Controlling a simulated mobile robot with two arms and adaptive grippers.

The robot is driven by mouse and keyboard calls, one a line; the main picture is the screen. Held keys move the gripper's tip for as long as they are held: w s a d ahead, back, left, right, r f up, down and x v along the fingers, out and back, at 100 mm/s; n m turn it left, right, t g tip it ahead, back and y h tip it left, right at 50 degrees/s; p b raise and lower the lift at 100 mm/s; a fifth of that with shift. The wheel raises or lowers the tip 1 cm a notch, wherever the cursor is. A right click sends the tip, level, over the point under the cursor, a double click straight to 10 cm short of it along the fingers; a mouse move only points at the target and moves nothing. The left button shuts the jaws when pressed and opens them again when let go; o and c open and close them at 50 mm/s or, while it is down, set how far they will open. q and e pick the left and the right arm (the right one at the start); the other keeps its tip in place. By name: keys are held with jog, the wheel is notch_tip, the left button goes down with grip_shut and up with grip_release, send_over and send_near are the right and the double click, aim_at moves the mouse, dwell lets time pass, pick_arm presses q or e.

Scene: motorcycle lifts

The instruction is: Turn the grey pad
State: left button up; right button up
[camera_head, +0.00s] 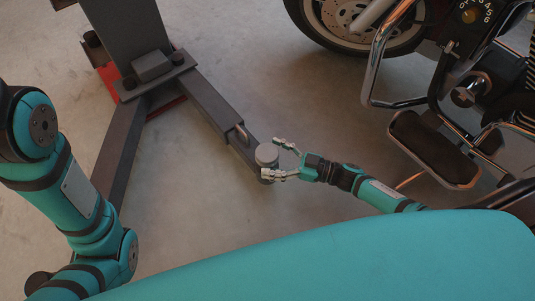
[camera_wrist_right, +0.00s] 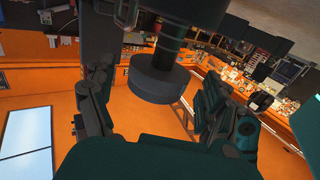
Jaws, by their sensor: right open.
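The grey pad (camera_head: 266,154) is a short round disc at the end of a dark grey lift arm (camera_head: 209,107). In the right wrist view the pad (camera_wrist_right: 158,80) sits on a dark post between my two fingers. My right gripper (camera_head: 273,159) is open, with one finger on each side of the pad. Whether the fingers touch it, I cannot tell. In the head view the near finger covers the pad's lower part. My left arm shows at the left, but its gripper is out of view.
The lift's column (camera_head: 125,35) stands at the upper left, with a second leg (camera_head: 117,160) running down the picture. A motorcycle with a chrome bar (camera_head: 377,60) and black footboard (camera_head: 433,148) stands at the right. The concrete floor (camera_head: 310,105) between them is clear.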

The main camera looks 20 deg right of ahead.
jog(key=v, duration=0.9)
jog(key=shift+s+d, duration=0.25)
jog(key=shift+d, duration=0.05)
jog(key=shift+r, duration=0.1)
